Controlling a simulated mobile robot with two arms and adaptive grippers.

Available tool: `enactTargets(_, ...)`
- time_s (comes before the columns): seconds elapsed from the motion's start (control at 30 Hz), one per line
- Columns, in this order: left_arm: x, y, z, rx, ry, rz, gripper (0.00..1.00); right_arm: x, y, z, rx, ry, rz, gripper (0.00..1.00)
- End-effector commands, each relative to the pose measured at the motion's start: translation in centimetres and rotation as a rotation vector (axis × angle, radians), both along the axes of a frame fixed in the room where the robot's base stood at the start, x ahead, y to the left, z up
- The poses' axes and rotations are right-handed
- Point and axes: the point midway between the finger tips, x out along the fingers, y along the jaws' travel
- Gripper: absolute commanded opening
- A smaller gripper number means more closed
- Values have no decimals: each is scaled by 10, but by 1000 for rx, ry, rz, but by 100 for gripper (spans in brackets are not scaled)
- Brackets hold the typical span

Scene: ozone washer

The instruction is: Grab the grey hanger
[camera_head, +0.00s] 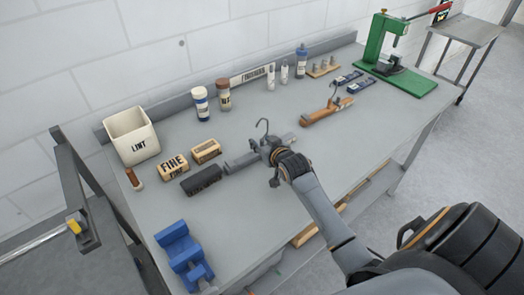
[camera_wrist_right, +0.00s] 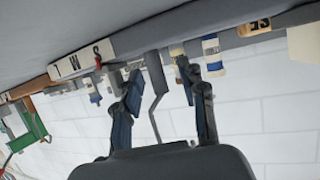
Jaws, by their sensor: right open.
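The grey hanger (camera_head: 240,162) lies on the grey workbench, with its thin hook (camera_head: 263,124) standing up at the middle. My right gripper (camera_head: 272,150) is at the hanger, close to the hook, and covers part of the hanger's body. In the right wrist view my right gripper (camera_wrist_right: 160,72) is open, with a thin grey piece, apparently the hook (camera_wrist_right: 158,92), between its two dark fingers. The fingers do not appear closed on it. My left gripper is not in view.
A brown wooden hanger (camera_head: 326,111) lies farther right. Left of the grey hanger are a dark brush (camera_head: 201,180), a FINE block (camera_head: 172,166) and a LINT bin (camera_head: 131,136). A blue holder (camera_head: 183,255) stands in front, a green press (camera_head: 390,60) at the far right.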

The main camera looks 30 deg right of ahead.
Motion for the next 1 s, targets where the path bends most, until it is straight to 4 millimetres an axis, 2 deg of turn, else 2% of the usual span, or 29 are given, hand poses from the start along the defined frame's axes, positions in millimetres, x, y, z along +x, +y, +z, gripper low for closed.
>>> enactTargets(0.03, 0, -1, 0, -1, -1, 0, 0, 0, 0, 0, 0, 0, 0, 37)
enactTargets(0.2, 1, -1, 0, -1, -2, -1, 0, 0, 0, 0, 0, 0, 0, 2)
enactTargets(0.23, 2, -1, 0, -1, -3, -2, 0, 0, 0, 0, 0, 1, 0, 0)
enactTargets(0.67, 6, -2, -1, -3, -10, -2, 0, 0, -1, 4, -2, -2, -1, 0)
enactTargets(0.8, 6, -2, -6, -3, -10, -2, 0, 0, -1, 14, -2, -5, 0, 0)
enactTargets(0.9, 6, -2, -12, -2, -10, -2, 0, 1, -1, 30, -3, -8, 1, 0)
enactTargets(1.0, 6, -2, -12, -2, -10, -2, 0, -7, 9, 45, -1, -6, 2, 0)
